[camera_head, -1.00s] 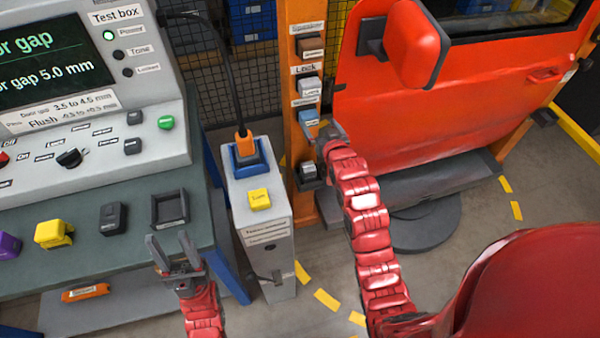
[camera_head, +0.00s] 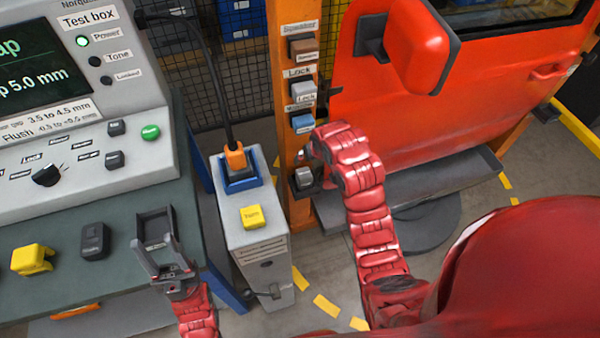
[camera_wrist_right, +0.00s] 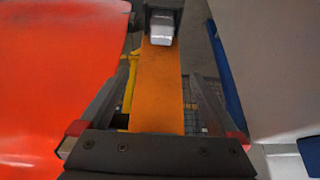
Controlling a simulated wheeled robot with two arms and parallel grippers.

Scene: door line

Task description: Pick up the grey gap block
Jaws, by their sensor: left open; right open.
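A light grey block (camera_head: 304,177) sits in a dark holder low on the orange post; I take it to be the gap block. In the right wrist view the block (camera_wrist_right: 161,27) is near the top, roughly in line with the space between the fingers. My right gripper (camera_wrist_right: 162,85) is open and empty, apart from the block. In the head view its fingers are mostly hidden by its own arm, just above and right of the block.
The orange post (camera_head: 288,100) carries brown, grey and blue blocks above. A red door (camera_head: 450,110) stands to the right. A pale pedestal (camera_head: 254,238) with a yellow block (camera_head: 252,216) stands left of the post. The test box (camera_head: 70,140) is far left.

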